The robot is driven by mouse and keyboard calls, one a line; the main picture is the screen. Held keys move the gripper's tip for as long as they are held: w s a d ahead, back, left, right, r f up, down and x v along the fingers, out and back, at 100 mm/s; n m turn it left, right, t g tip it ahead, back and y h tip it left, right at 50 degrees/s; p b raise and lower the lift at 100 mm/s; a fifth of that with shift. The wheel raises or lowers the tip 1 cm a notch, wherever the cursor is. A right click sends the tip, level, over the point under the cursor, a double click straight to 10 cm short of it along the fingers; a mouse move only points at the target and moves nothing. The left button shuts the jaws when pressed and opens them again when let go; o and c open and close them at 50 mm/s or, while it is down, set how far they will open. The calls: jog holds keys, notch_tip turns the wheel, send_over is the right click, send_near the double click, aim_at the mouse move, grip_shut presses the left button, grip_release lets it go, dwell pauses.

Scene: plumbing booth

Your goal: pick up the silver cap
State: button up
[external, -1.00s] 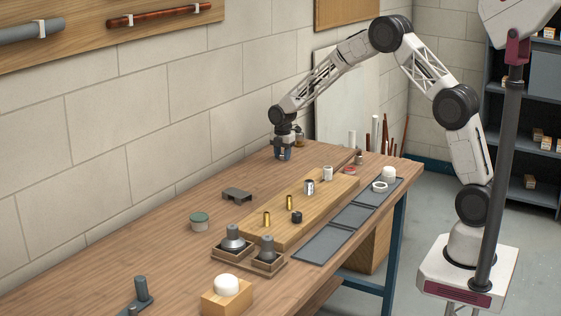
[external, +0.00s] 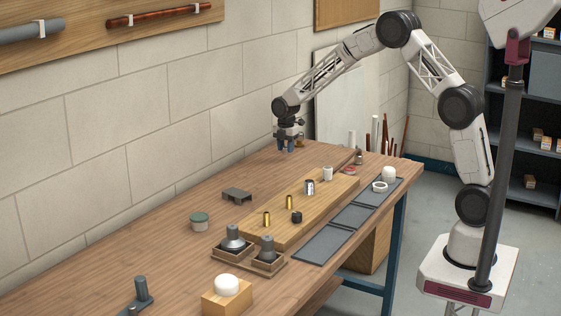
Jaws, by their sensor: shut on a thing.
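My gripper (external: 286,148) is over the far left part of the workbench, close to the wall and a little above the wood.
The board also bears a white cylinder (external: 328,173), brass pieces (external: 289,201) and a black piece (external: 297,216). Grey trays (external: 322,246) lie to its right. Bare wood lies between bracket and gripper.

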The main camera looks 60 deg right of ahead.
jog(key=s, duration=0.4)
jog(key=s+a+r, duration=0.1)
jog(key=s, duration=0.9)
jog(key=shift+a+r, duration=0.15)
jog(key=shift+a, duration=0.25)
jog(key=shift+s, duration=0.1)
